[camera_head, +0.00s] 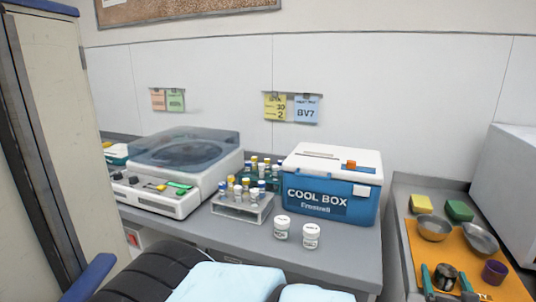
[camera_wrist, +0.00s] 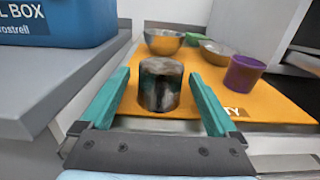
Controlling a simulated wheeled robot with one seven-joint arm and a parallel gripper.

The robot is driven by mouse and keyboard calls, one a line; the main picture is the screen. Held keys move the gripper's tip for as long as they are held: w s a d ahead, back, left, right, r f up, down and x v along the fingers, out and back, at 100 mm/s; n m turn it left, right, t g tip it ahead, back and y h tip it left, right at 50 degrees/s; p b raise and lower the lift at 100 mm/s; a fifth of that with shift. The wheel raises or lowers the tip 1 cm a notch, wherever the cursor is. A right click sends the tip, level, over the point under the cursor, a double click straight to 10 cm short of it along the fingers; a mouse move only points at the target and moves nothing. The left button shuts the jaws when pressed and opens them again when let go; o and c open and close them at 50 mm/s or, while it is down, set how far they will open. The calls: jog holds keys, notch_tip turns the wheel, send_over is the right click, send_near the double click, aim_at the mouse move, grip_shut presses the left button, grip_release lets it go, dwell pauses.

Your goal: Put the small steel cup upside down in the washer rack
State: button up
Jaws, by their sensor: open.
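The small steel cup (camera_head: 445,278) stands on the orange mat (camera_head: 417,247) at the lower right of the head view. It also shows in the middle of the wrist view (camera_wrist: 160,86), dark and shiny; I cannot tell which end is up. My gripper (camera_head: 447,280) is open, with one green finger on each side of the cup. In the wrist view my gripper (camera_wrist: 164,92) shows gaps between the cup and both fingers. No washer rack can be made out in either view.
Two steel bowls (camera_head: 432,229) (camera_head: 480,238), a purple cup (camera_head: 494,272), and yellow and green sponges (camera_head: 421,204) (camera_head: 459,210) are nearby. A blue cool box (camera_head: 331,190) stands on the counter to the left. A white box-like unit (camera_head: 508,180) is at right.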

jog(key=p+v, duration=0.3)
jog(key=v, duration=0.7)
jog(key=shift+s, duration=0.3)
jog(key=shift+a, duration=0.1)
